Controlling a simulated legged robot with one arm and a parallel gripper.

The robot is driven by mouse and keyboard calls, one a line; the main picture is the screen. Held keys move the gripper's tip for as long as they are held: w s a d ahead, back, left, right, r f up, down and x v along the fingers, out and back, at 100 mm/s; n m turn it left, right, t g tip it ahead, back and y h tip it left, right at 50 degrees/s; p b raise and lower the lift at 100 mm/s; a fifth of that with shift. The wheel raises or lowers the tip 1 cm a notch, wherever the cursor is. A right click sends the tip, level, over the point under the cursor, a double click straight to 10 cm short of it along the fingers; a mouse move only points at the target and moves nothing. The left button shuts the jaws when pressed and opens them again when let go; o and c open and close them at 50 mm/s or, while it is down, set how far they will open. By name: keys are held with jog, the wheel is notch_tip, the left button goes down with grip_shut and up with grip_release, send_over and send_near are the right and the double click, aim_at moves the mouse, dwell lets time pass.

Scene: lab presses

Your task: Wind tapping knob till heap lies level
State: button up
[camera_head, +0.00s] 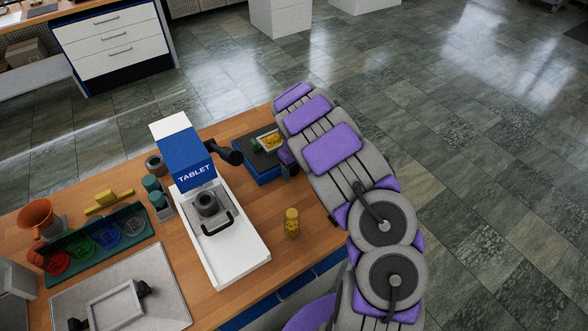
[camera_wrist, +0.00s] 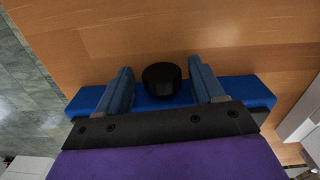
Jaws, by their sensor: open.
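The tapping device is a blue box (camera_head: 258,176) with a dark top, standing on the bench beyond the tablet press. A small pale tray with a yellow heap (camera_head: 271,140) is on its top; I cannot tell how level the heap lies. In the wrist view the black round knob (camera_wrist: 162,79) sticks out from the blue body (camera_wrist: 258,91). My gripper (camera_wrist: 160,74) is open, with one finger on each side of the knob and a gap visible at both sides. In the head view my gripper (camera_head: 287,160) is at the device's right side, where the knob is hidden.
A white and blue tablet press (camera_head: 183,150) with a black lever (camera_head: 228,152) stands left of the device. A yellow jar (camera_head: 292,223) stands near the bench's right edge. Coloured bowls, an orange funnel (camera_head: 37,215) and a grey tray (camera_head: 165,280) are at the left.

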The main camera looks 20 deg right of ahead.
jog(key=shift+d, duration=0.2)
jog(key=shift+a, duration=0.45)
jog(key=c, duration=0.6)
jog(key=shift+d, duration=0.2)
jog(key=c, duration=0.4)
jog(key=shift+a+r+y+p, duration=0.1)
jog(key=shift+r+y+p, duration=0.1)
jog(key=shift+y+p, duration=0.5)
jog(key=shift+d+f+y+p, duration=0.15)
jog(key=shift+d+y+p, duration=0.1)
jog(key=shift+y+p, duration=0.65)
jog(key=shift+c, duration=0.2)
jog(key=shift+g, duration=0.3)
jog(key=shift+f, duration=0.1)
jog(key=o, duration=1)
jog(key=shift+o, duration=0.2)
